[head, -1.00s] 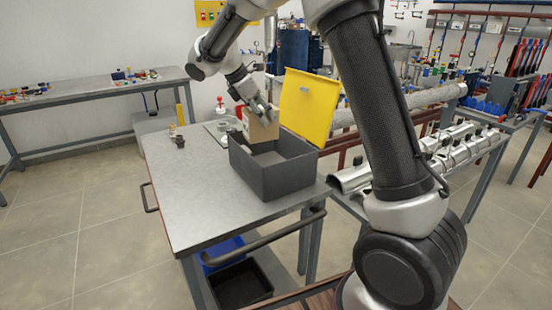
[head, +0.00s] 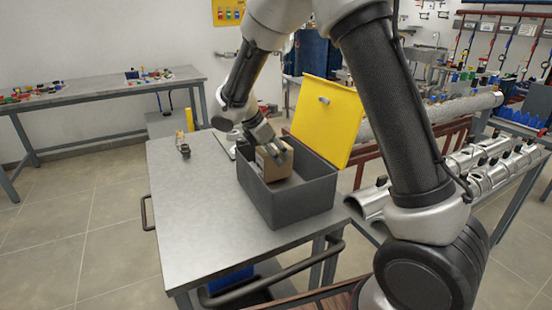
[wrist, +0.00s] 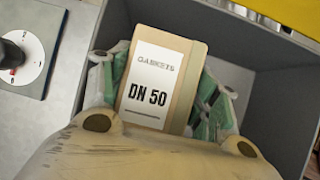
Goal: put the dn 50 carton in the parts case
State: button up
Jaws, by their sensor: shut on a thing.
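The DN 50 carton (head: 272,164) is a brown box with a white label reading "GASKETS DN 50", which shows in the wrist view (wrist: 154,84). My gripper (head: 270,150) is shut on it, with a finger on each side of it in the wrist view (wrist: 158,100). The parts case (head: 312,198) is a dark grey open box with a raised yellow lid (head: 328,118).
The case stands on a grey metal cart top (head: 190,228) with free room at its front left. A small dark fitting (head: 183,148) lies at the back left. A white round dial (wrist: 24,62) on a dark plate is left of the case. Pipes (head: 480,170) lie to the right.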

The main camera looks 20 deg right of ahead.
jog(key=shift+f, duration=1)
jog(key=o, duration=1.1)
jog(key=shift+r, duration=0.1)
jog(key=v, duration=1.2)
